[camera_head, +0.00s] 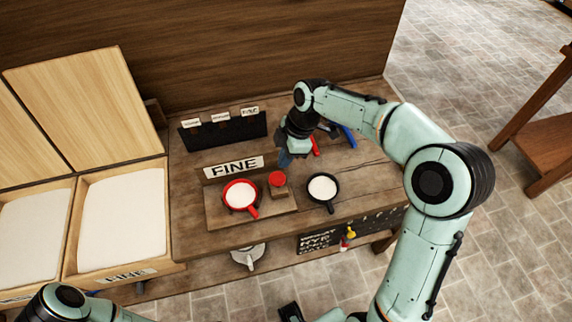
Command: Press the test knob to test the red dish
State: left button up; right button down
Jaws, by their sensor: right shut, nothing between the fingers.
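The red dish (240,194), with white contents and a short red handle, sits on a wooden board (222,217) in front of a sign reading FINE (233,167). The red test knob (277,178) tops a small wooden block on the same board, just right of the dish. My right gripper (285,160) points down, shut and empty, just behind the knob in the picture. I cannot tell whether it touches the knob. My left arm shows only at the bottom left edge; its gripper is not seen.
A black pan (323,188) with white contents stands right of the knob. Red and blue handled items (349,136) lie behind my right gripper. A black card rack (222,131) stands at the back. Wooden bins (122,222) with white contents are at left.

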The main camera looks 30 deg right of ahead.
jog(key=v, duration=0.6)
jog(key=shift+a+r+p, duration=0.25)
jog(key=shift+r+p, duration=0.05)
jog(key=shift+r, duration=0.15)
